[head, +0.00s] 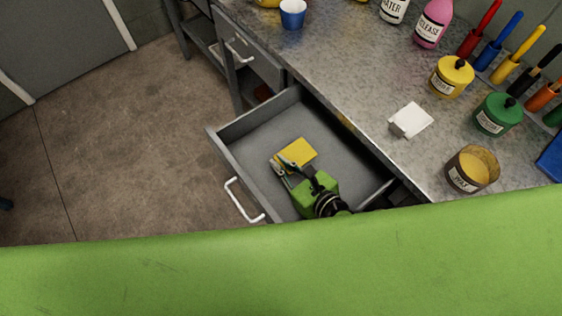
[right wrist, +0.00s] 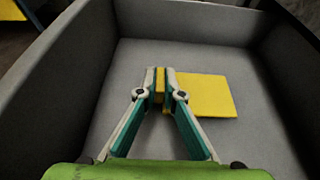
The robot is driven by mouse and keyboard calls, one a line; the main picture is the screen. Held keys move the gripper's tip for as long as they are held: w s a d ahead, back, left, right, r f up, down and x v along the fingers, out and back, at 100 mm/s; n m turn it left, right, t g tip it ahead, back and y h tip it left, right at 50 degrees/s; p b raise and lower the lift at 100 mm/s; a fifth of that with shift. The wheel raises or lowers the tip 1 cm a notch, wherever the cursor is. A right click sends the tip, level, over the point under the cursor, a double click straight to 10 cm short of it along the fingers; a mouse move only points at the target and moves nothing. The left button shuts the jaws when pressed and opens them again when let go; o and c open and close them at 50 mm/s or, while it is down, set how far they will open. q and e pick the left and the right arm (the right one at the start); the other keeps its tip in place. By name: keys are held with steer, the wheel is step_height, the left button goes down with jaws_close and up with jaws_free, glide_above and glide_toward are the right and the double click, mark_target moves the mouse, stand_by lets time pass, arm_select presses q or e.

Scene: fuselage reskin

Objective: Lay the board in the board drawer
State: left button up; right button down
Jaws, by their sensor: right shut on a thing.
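The board is a flat yellow square (head: 298,152) inside the open grey board drawer (head: 240,170). In the right wrist view the board (right wrist: 205,95) appears low over or on the drawer floor; I cannot tell whether it touches the floor. My right gripper (head: 281,164) reaches down into the drawer at the board's edge. In the right wrist view its fingertips (right wrist: 160,86) are shut on a yellow part at the board's left side. My left gripper is not in view.
The metal worktop (head: 345,60) lies beside the drawer and holds a white block (head: 410,120), a wax pot (head: 471,170), a yellow pot (head: 452,77), a green pot (head: 498,115) and a blue cup (head: 292,14). The drawer walls rise around my gripper. Its floor has bare room.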

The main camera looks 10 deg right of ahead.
steer(key=c, duration=2.2)
jaws_free()
steer(key=shift+o, duration=0.2)
steer(key=shift+r, duration=0.1)
steer(key=v, duration=1.2)
steer(key=shift+r+b, duration=0.3)
steer(key=shift+r, duration=0.15)
